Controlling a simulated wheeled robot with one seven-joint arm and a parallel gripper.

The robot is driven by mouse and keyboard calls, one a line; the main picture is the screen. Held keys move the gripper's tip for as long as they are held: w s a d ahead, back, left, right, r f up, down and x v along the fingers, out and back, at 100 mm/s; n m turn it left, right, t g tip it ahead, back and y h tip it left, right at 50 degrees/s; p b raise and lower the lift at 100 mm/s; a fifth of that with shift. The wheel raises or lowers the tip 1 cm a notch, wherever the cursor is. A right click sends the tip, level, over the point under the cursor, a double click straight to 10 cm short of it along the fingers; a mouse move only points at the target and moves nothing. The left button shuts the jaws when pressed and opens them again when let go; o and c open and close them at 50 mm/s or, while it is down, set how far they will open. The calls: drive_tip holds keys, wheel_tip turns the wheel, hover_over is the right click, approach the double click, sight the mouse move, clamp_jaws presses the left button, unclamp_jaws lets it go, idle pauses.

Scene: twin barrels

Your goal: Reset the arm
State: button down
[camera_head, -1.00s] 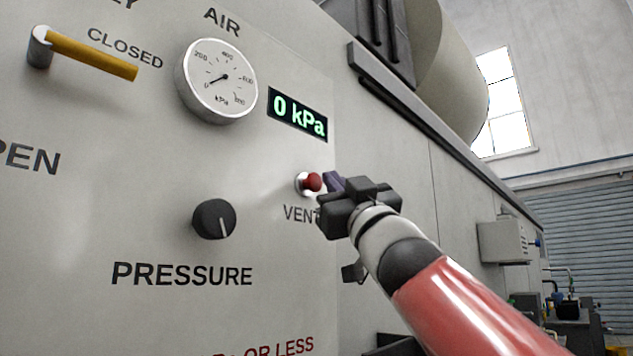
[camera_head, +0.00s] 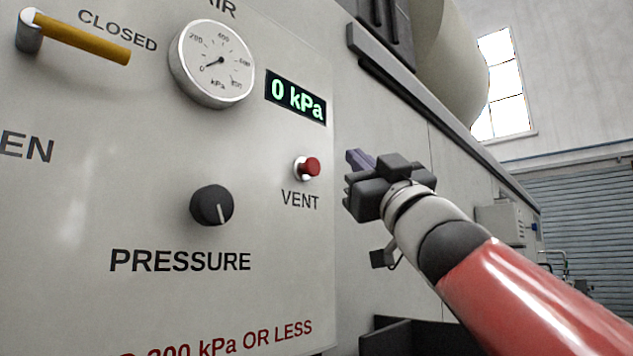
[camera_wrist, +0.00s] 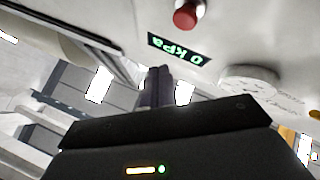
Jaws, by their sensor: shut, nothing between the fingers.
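My gripper (camera_head: 360,160) is in front of the right edge of the control panel (camera_head: 120,190) in the head view. It is shut and empty, to the right of the red VENT button (camera_head: 309,167) and apart from it. In the wrist view the shut fingers (camera_wrist: 158,86) show at the centre, with the VENT button (camera_wrist: 186,15) at the top. The display (camera_head: 296,97) above the button reads 0 kPa.
A round air gauge (camera_head: 212,63) has its needle near 0. A black PRESSURE knob (camera_head: 212,206) sits below it. A yellow-handled lever (camera_head: 80,38) is at the upper left, beside CLOSED. A large tank (camera_head: 455,60) and a grey shutter (camera_head: 580,210) stand behind, right.

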drive_tip(key=d+f+m+g+h, duration=0.25)
drive_tip(key=d+f+h, duration=0.2)
drive_tip(key=f, duration=0.45)
drive_tip(key=w+d+f+m+g+h, duration=0.1)
drive_tip(key=d+f+m+h, duration=0.3)
drive_tip(key=f, duration=0.5)
drive_tip(key=d+f+m+g+h, duration=0.1)
drive_tip(key=d+f+m+h, duration=0.25)
drive_tip(key=f+h, duration=0.45)
drive_tip(key=s+f+g, duration=0.4)
drive_tip(key=s+f, duration=0.2)
drive_tip(key=f, duration=0.5)
drive_tip(key=s+f+g+y, duration=0.1)
drive_tip(key=s+f+g, duration=0.3)
drive_tip(key=s+f, duration=0.3)
drive_tip(key=s+f+g, duration=0.4)
drive_tip(key=s+f, duration=0.2)
drive_tip(key=f, duration=1)
drive_tip(key=shift+s+d+f+m+y, duration=0.15)
drive_tip(key=shift+s+f+m+y, duration=0.15)
drive_tip(key=shift+s+f+y, duration=0.1)
drive_tip(key=shift+r, duration=0.1)
